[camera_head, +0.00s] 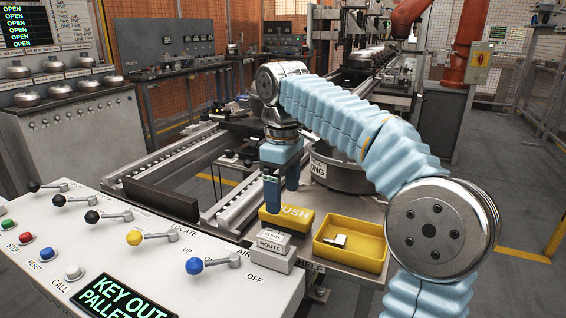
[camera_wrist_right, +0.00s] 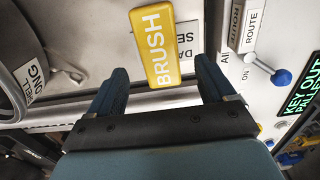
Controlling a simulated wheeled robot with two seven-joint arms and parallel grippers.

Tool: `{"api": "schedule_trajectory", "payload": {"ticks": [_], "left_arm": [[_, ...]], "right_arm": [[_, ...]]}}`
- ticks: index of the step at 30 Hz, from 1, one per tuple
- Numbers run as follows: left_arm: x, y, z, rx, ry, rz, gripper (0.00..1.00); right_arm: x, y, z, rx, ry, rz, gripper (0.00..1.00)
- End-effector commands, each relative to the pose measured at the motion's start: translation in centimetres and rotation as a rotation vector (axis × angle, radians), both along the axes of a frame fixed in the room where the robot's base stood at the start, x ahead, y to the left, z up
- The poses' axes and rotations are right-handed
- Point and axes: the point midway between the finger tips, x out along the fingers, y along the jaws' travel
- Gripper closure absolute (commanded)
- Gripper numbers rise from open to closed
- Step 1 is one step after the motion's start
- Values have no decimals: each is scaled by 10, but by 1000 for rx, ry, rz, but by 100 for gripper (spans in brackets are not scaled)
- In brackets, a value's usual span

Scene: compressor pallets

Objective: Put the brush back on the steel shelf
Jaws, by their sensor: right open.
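The brush is a yellow block lettered BRUSH (camera_head: 293,217). In the right wrist view the brush (camera_wrist_right: 154,45) lies ahead of the gap between the two spread dark-blue fingers (camera_wrist_right: 161,78), apart from both. Whether the fingertips are level with it I cannot tell. My left gripper is not in view.
The yellow tray (camera_head: 350,246) holds a small pale item. White ROUTE blocks (camera_head: 271,247) stand close by on the lever console (camera_head: 150,262). A conveyor frame (camera_head: 190,160) lies behind left.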

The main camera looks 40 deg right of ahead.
Motion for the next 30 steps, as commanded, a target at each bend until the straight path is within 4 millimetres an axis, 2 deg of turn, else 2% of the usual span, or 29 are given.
{"api": "schedule_trajectory", "payload": {"ticks": [1, 3, 6, 10, 15, 30], "left_arm": [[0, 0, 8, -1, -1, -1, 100], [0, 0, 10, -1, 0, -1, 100], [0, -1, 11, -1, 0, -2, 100], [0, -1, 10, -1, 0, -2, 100], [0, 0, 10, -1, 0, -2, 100], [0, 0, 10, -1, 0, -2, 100]], "right_arm": [[1, 1, 16, 0, -4, 1, 17], [1, 0, 31, 0, -2, 0, 17], [1, 1, 47, 1, -2, 1, 17], [1, 0, 59, 0, 0, 0, 17], [0, 0, 65, 0, 0, 0, 17], [0, 0, 65, 0, 1, 0, 17]]}}
